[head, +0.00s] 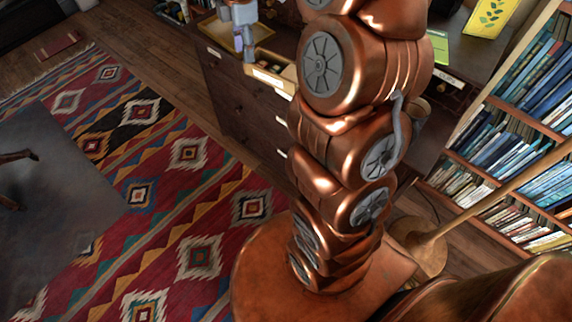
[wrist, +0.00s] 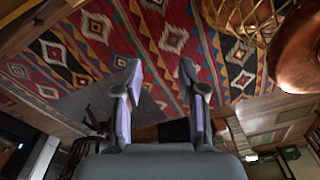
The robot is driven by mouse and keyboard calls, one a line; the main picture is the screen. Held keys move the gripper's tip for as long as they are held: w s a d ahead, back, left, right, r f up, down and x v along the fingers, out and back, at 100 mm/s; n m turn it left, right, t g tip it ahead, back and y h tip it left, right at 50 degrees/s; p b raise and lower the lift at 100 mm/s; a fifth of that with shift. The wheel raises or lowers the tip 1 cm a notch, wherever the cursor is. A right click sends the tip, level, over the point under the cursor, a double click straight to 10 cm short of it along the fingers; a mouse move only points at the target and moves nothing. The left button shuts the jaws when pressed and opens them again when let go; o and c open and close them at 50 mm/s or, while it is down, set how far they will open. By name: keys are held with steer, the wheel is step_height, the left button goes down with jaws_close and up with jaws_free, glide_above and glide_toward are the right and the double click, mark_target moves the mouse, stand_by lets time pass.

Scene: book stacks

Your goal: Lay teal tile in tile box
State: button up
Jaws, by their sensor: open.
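My gripper (wrist: 160,78) is open and empty in the wrist view, its two grey fingers apart with rug and floor beyond them. In the head view my gripper (head: 246,45) shows at the top, over the cabinet top and a shallow yellow-rimmed tray (head: 213,32). A light wooden box (head: 270,77) with a pale label sits at the cabinet's front edge, just right of and below the gripper. I cannot tell which of these is the tile box. I cannot make out the teal tile in either view; my arm hides part of the cabinet top.
The dark drawer cabinet (head: 240,108) stands behind my arm. A green card (head: 440,47) and a yellow leaf picture (head: 492,16) are at the right. Bookshelves (head: 508,140) fill the right side. The patterned rug (head: 165,215) lies open at left. A wire basket (wrist: 240,18) shows in the wrist view.

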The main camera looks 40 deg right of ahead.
steer(key=s+a+r+m, duration=0.2)
steer(key=s+a+m, duration=0.5)
steer(key=s, duration=0.6)
steer(key=s+a+f+m, duration=0.2)
steer(key=s+m, duration=0.2)
steer(key=s, duration=0.5)
steer(key=s+a+f+m+g, duration=0.1)
steer(key=s+a+f+m, duration=0.1)
steer(key=s+m, duration=0.3)
steer(key=s, duration=0.4)
steer(key=shift+f+g+h, duration=0.2)
steer(key=shift+g+h, duration=0.1)
steer(key=shift+a, duration=0.1)
step_height(320, 180, up, 8)
steer(key=p, duration=0.8)
steer(key=shift+r, duration=0.25)
